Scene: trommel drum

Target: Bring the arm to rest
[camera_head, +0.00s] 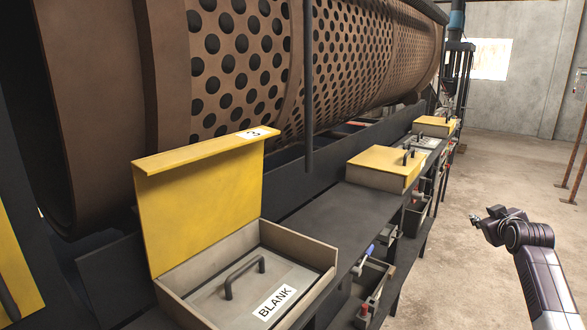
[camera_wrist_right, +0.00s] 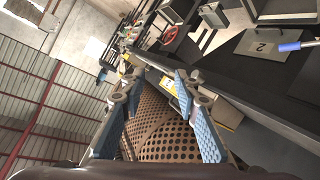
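My right arm comes in from the lower right of the head view, and its dark gripper (camera_head: 483,222) hangs in free air over the concrete floor, to the right of the row of boxes. In the right wrist view the blue-padded fingers of this gripper (camera_wrist_right: 152,112) stand well apart with nothing between them. The perforated drum shows behind the gap, at a distance. My left gripper is in neither view.
The brown perforated drum (camera_head: 240,60) runs along the left above a dark ledge (camera_head: 330,212). An open yellow-lidded box (camera_head: 205,200) holds a BLANK plate (camera_head: 250,285). A closed yellow-lidded box (camera_head: 385,165) stands farther back. Floor (camera_head: 500,180) at the right is clear.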

